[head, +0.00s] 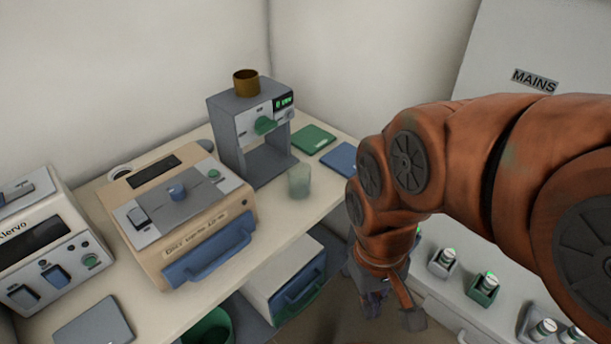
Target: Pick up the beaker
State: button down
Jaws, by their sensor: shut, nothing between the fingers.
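The beaker (299,180) is a small, pale, translucent cup. It stands upright on the bench, in front of and to the right of a grey machine. My gripper (387,308) hangs at the end of the orange arm, to the right of the beaker and lower in the picture, past the bench's front edge. It is apart from the beaker and holds nothing. The fingers are shut, though they are small and partly dark in this view.
The grey machine (246,150) carries a brown cup (246,83). A beige furnace (175,215) with a blue handle stands left of the beaker. Green (313,139) and blue (342,160) flat items lie behind it. A drawer unit (290,283) is below the bench. Switches line the right panel (460,262).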

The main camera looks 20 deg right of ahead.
aim_at(299, 174)
jog(key=i, duration=0.45)
jog(key=z, duration=1.7)
jog(key=k, duration=1.3)
jog(key=u, duration=1.65)
jog(key=i, duration=0.5)
